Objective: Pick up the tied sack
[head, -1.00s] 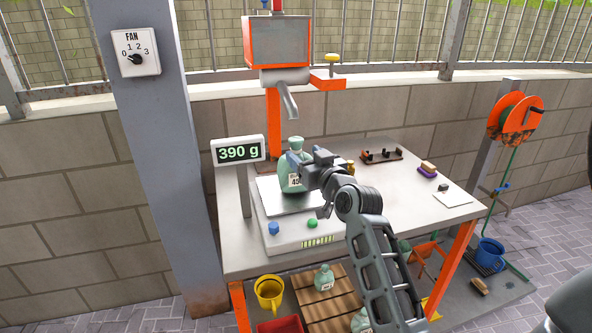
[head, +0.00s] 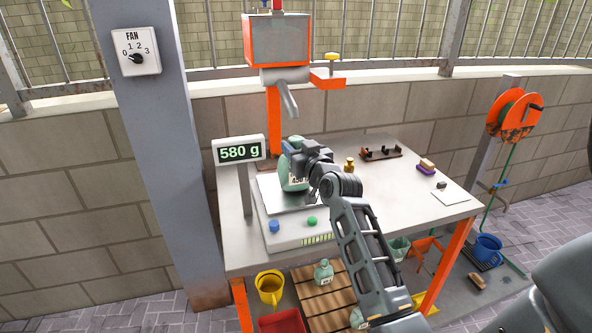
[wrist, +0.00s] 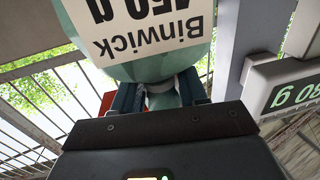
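The tied sack (head: 288,176) is pale green with a white label and stands on the scale's plate (head: 300,201). In the wrist view the sack (wrist: 150,68) fills the top middle, its label upside down and reading "Binwick" and "450 g". My gripper (head: 296,152) is at the sack's upper part, coming from the right. In the wrist view both fingers (wrist: 162,92) lie against the two sides of its narrow neck, shut on it. The arm hides part of the sack in the head view.
The scale display (head: 239,151) reads 580 g, left of the sack. A hopper spout (head: 288,102) hangs above. A brass weight (head: 349,165), a rack (head: 380,153) and a brush (head: 427,166) are on the table (head: 400,195). More sacks are on the lower shelf.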

